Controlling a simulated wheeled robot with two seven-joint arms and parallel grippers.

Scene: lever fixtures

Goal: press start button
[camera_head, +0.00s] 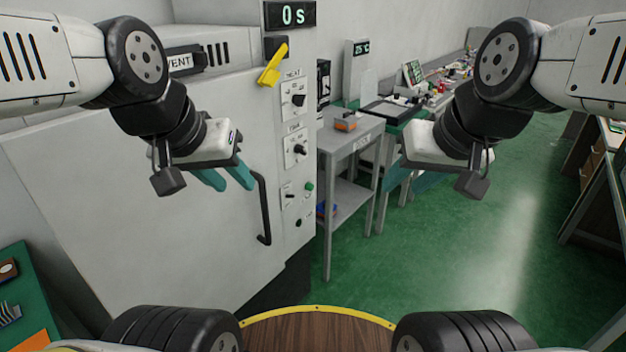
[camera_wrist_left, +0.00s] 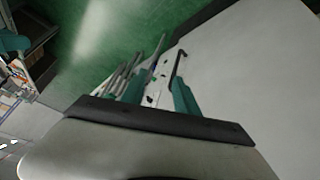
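A small green button (camera_head: 309,186) sits low on the control panel of a large grey oven, next to a small switch. I cannot tell any lettering on it. The panel (camera_head: 297,150) has black knobs above and a dark round control below. My left gripper (camera_head: 237,188) is open and empty in front of the oven door, left of the button and apart from it. In the left wrist view its teal fingers (camera_wrist_left: 158,85) stand apart, with the panel edge and door handle beyond. My right gripper (camera_head: 402,190) looks open and empty, over the floor right of the grey cart.
A black door handle (camera_head: 264,208) stands between my left gripper and the button. A yellow lever (camera_head: 273,65) is above the panel, under a display (camera_head: 291,15) reading 0 s. A grey cart (camera_head: 350,150) stands right of the oven. Green floor (camera_head: 450,250) is clear on the right.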

